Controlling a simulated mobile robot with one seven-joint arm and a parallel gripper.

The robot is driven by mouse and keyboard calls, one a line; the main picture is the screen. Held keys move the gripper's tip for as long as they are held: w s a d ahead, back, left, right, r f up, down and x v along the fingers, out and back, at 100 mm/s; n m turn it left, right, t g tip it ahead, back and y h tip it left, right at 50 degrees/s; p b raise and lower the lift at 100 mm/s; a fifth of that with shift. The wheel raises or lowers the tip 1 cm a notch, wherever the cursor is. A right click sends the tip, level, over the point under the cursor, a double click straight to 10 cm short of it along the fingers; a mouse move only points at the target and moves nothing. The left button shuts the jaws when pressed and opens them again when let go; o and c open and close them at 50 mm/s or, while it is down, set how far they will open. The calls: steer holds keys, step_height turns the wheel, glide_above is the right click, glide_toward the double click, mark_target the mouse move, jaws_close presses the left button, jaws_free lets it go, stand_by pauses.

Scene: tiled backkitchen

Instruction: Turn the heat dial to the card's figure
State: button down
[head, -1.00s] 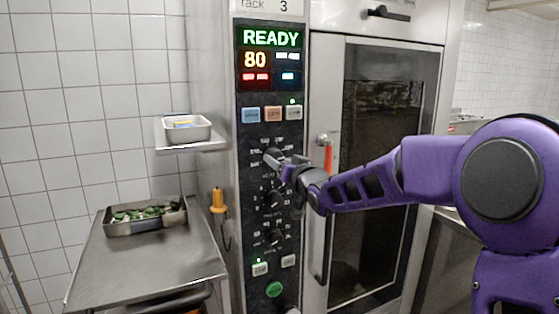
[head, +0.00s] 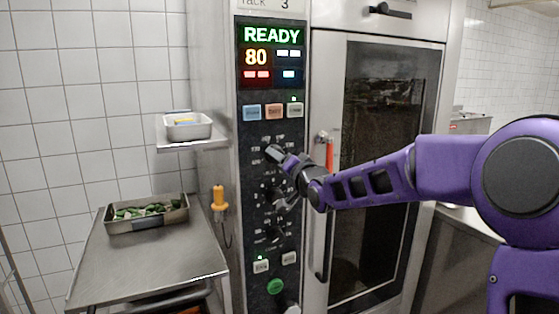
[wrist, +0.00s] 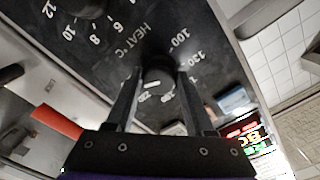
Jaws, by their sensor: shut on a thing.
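The fingers hide part of the scale, so I cannot read the dial's setting. The display (head: 271,53) reads READY and 80. I cannot make out a card with a heat figure; a label above the display (head: 268,5) reads "rack 3".
More dials (head: 273,232) and buttons sit below on the panel. A red-handled door latch (head: 329,153) is close right of my gripper, beside the glass oven door (head: 392,150). At left are a steel table with a food tray (head: 146,224) and a small shelf tray (head: 187,132).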

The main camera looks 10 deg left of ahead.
steer(key=shift+c, duration=1.4)
jaws_free()
steer(key=v, duration=1.7)
steer(key=shift+d, duration=0.2)
steer(key=shift+s, duration=0.15)
